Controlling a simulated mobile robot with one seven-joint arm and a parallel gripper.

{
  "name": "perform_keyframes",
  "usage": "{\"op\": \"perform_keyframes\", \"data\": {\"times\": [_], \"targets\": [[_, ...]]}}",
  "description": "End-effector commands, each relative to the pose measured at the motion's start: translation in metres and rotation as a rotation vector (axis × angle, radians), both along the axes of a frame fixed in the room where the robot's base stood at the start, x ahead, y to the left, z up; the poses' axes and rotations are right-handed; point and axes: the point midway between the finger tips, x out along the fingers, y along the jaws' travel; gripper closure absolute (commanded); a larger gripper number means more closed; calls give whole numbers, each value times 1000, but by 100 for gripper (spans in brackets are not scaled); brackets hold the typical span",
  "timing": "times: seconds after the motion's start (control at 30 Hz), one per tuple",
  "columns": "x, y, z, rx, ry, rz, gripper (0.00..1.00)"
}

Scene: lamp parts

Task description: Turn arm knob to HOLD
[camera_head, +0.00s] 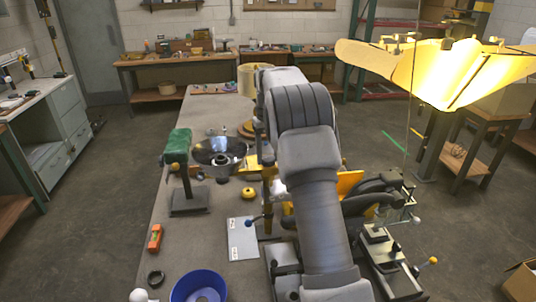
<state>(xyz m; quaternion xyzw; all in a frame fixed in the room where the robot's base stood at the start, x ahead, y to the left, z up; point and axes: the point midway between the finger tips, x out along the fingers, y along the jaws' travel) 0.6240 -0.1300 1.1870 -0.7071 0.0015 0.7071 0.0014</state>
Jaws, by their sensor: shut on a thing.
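A lamp with a bright yellow glowing shade (440,70) hangs at the upper right. A slim gold-brown post (268,190) stands just left of my large grey arm. A short lever with a dark blue ball end (249,223) sticks out to the left near its foot. I cannot tell for certain which part is the arm knob, and no HOLD marking is legible. A light sheet (242,240) with small unreadable print lies beside the post. My arm covers the middle of the bench, and I cannot make out my gripper's fingertips or what they hold.
On the bench (165,220) are a blue bowl (199,288), an orange level (155,238), a dark ring (155,277) and a stand with green cloth (178,148). A dark fixture with ball-ended levers (390,260) stands right of my arm.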

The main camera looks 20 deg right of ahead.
Motion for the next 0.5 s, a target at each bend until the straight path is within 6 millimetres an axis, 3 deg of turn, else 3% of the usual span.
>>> {"op": "perform_keyframes", "data": {"times": [0.03, 0.17, 0.5], "targets": [[0, 0, 0, 0, 0, 0, 79], [0, 0, 0, 1, 0, 0, 100], [0, 0, 2, 0, 0, -53, 100]]}}
